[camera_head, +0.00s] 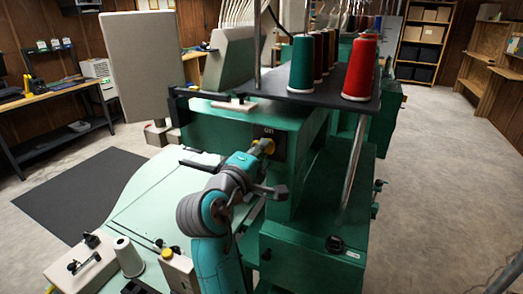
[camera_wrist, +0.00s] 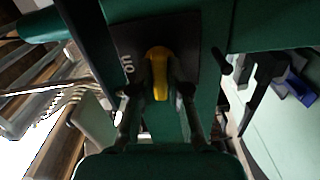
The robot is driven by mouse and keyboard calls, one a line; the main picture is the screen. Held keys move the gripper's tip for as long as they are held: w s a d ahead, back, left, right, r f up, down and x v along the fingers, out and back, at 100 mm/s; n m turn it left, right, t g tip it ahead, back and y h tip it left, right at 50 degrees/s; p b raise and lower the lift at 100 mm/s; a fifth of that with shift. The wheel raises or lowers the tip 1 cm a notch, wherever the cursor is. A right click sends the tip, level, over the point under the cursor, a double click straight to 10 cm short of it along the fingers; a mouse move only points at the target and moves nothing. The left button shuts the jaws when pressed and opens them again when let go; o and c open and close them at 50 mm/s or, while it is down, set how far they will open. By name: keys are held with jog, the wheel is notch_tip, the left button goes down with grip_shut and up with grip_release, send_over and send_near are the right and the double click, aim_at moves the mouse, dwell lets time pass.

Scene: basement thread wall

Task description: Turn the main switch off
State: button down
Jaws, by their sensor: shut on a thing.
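The main switch has a yellow handle (camera_wrist: 157,62) on a dark plate (camera_wrist: 188,40) in the wrist view. The plate carries a small pale label at its left. In the head view the plate (camera_head: 279,149) sits on the front of the green machine, and the yellow handle (camera_head: 264,146) shows partly behind my arm. My gripper (camera_wrist: 160,82) is shut on the yellow handle, one finger on each side. The handle points down the wrist picture, towards my palm.
A black shelf (camera_head: 318,96) with green, red and other thread cones stands above the switch. A pale table (camera_head: 135,205) with a white cone (camera_head: 128,257) lies left of my arm. A metal rod (camera_head: 354,170) slants at the right. The floor at the right is clear.

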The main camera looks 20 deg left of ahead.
jog(key=shift+n, duration=0.5)
jog(key=c, duration=1.1)
grip_release()
jog(key=shift+w, duration=0.1)
jog(key=shift+c, duration=0.2)
jog(key=s, duration=1.2)
